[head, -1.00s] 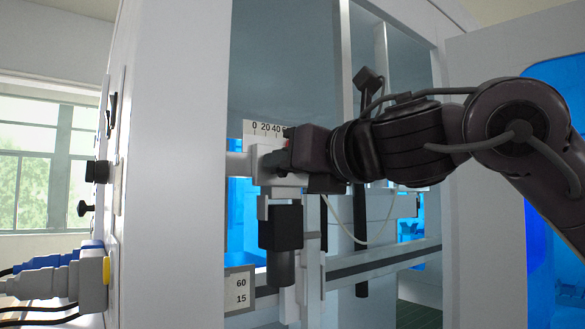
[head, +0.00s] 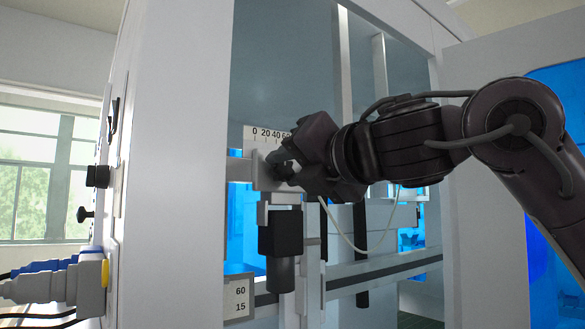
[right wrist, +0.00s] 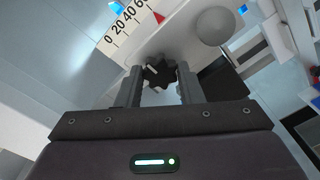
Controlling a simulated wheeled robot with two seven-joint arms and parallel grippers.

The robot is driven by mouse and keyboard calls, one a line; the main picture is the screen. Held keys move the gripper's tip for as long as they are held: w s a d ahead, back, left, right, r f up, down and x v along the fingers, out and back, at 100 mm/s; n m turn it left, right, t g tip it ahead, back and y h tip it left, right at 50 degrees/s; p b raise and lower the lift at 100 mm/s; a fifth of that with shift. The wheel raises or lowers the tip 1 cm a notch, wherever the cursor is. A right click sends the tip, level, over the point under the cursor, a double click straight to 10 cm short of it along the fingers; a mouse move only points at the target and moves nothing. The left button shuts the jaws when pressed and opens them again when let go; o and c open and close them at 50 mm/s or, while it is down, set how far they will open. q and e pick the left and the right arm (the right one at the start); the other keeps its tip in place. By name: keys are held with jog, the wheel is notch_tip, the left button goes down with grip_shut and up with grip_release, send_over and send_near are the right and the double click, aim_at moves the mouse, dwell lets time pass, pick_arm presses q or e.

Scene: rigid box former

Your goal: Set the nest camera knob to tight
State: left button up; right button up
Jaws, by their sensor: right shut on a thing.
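The black knob (right wrist: 158,73) with a pale pointer line sits between the two fingers of my right gripper (right wrist: 160,80) in the right wrist view. In the head view my right gripper (head: 282,163) is shut on the knob, in front of a light grey carriage plate (head: 264,182). The gripper looks tilted, and its fingers hide most of the knob there. The black camera body (head: 281,233) with a grey barrel hangs below the plate. No tight or loose label is readable. My left gripper is out of view.
A white scale (head: 258,133) marked 0, 20, 40, 60 lies just above the knob; a red pointer (right wrist: 159,18) shows beside it. A pale cable (head: 350,240) hangs at right. The white cabinet frame (head: 180,170) stands left of the opening.

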jog(key=shift+r, duration=0.25)
jog(key=o, duration=1)
jog(key=shift+w+a+f, duration=0.1)
jog(key=shift+f, duration=0.1)
jog(key=shift+c, duration=0.2)
jog(key=shift+s+d+b, duration=0.2)
jog(key=shift+s+b, duration=0.05)
jog(key=shift+b, duration=0.05)
jog(key=b+v, duration=0.3)
jog(key=v, duration=0.4)
